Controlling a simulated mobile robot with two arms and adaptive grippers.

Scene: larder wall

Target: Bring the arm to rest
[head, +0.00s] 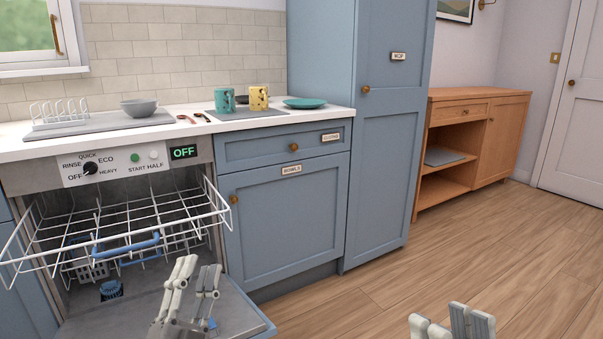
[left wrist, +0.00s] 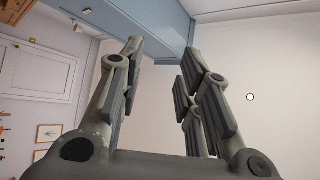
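My left gripper (head: 199,268) is in front of the open dishwasher, over its lowered door (head: 245,308). Its fingers point up, apart and empty. In the left wrist view the left gripper (left wrist: 164,62) also shows its fingers spread, with only wall and room behind them. My right gripper (head: 449,318) shows at the bottom edge of the head view over the wood floor. Its fingertips stand apart with nothing visible between them; its lower part is cut off.
The dishwasher's empty upper rack (head: 150,215) is pulled out near my left gripper. The counter holds a toast rack (head: 60,111), grey bowl (head: 139,109), teal mug (head: 224,101), yellow mug (head: 259,98) and teal plate (head: 305,102). Floor (head: 400,275) to the right is clear.

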